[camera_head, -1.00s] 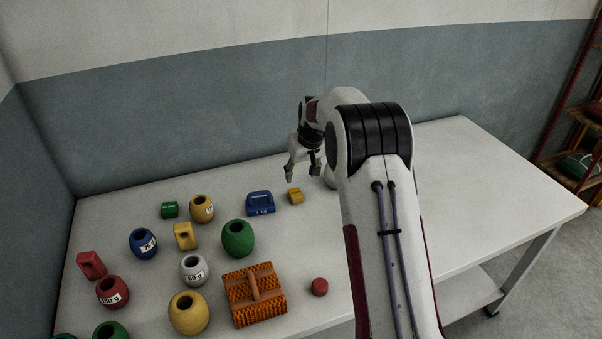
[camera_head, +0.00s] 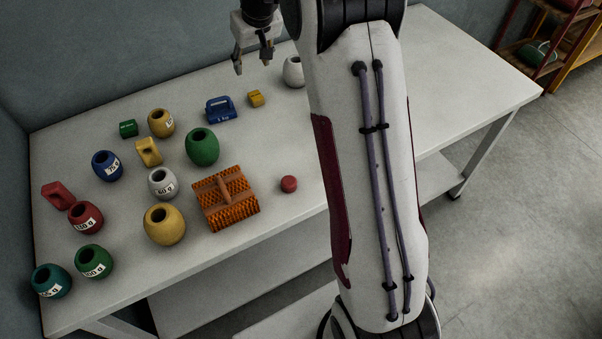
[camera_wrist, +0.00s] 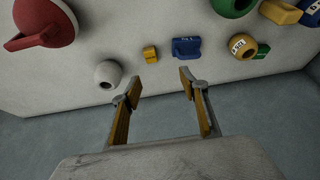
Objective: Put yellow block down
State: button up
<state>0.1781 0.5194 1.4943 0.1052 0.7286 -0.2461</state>
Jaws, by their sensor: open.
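A small yellow block (camera_head: 256,98) rests on the white table (camera_head: 300,115), just right of a blue 1 kg weight (camera_head: 221,109). My gripper (camera_head: 252,66) is open and empty above and behind the block in the head view, apart from it. In the wrist view the open fingers (camera_wrist: 160,83) have nothing between them; the yellow block (camera_wrist: 150,55) lies beyond the fingertips, next to the blue weight (camera_wrist: 186,48). A larger yellow block with a hole (camera_head: 149,151) stands farther left.
A white barrel-shaped weight (camera_head: 293,72) stands right of the yellow block, close to my arm. Several coloured weights fill the table's left half. The table's right part looks clear.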

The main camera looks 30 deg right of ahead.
jog(key=s+a+r, duration=0.3)
jog(key=s+r, duration=0.3)
jog(key=s, duration=0.4)
jog(key=s+a+r, duration=0.4)
jog(key=s+r, duration=0.2)
jog(key=s, duration=0.4)
jog(key=s+a+f, duration=0.1)
jog(key=s, duration=1)
jog(key=s+a+f+t, duration=0.1)
jog(key=s+f, duration=0.1)
jog(key=s, duration=0.9)
jog(key=shift+s+a, duration=0.15)
jog(key=shift+a, duration=0.2)
jog(key=shift+f, duration=0.1)
dwell(3.3)
